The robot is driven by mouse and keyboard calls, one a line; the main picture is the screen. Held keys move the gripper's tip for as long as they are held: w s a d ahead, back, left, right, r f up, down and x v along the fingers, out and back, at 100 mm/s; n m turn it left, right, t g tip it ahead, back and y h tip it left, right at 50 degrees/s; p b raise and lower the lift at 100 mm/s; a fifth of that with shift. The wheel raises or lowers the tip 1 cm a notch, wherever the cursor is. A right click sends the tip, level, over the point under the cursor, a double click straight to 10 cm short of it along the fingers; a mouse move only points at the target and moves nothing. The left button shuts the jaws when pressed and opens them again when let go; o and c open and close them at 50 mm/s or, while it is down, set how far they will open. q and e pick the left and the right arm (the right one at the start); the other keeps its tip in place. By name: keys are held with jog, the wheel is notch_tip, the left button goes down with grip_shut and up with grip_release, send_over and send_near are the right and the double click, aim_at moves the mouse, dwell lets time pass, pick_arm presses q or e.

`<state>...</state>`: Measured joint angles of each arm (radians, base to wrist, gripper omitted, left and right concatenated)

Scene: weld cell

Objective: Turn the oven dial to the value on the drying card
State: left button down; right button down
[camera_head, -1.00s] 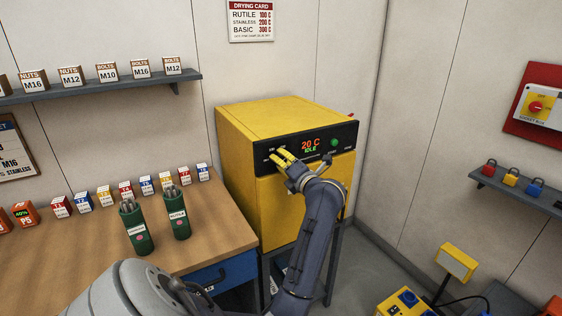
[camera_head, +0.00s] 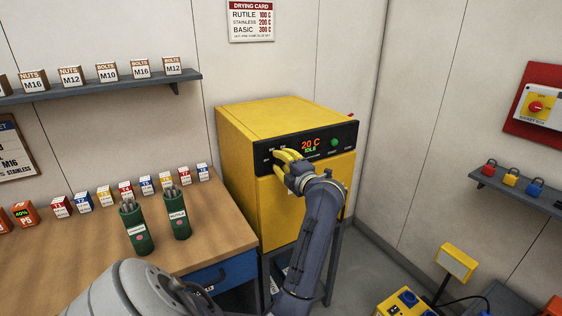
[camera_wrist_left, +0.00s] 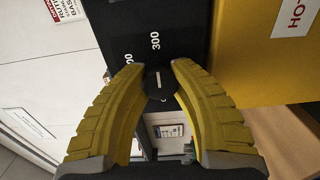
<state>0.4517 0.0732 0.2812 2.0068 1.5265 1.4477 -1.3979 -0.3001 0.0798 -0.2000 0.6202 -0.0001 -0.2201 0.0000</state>
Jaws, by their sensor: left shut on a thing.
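The yellow oven (camera_head: 237,150) has a black control panel with a lit display (camera_head: 311,145) reading 20 C and IDLE. My left gripper (camera_head: 279,157) is at the panel's left part. In the left wrist view its yellow fingers (camera_wrist_left: 158,72) are shut on the dark round dial (camera_wrist_left: 158,84). A white line shows on the dial; the number 300 and a partly hidden number show beside it. The fingers hide most of the dial in the head view. The drying card (camera_head: 251,21) on the wall lists Rutile 100 C, Stainless 200 C, Basic 300 C. My right gripper is out of view.
A green button (camera_head: 334,142) sits right of the display. Two green canisters of rods, one (camera_head: 137,229) and another (camera_head: 177,214), stand on the wooden bench (camera_head: 215,226) left of the oven. Small labelled boxes line the bench's back. A padlock shelf (camera_head: 520,191) is at right.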

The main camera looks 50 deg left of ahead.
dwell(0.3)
pick_arm(q)
jog(key=c, duration=0.9)
grip_release()
jog(key=v, duration=1.2)
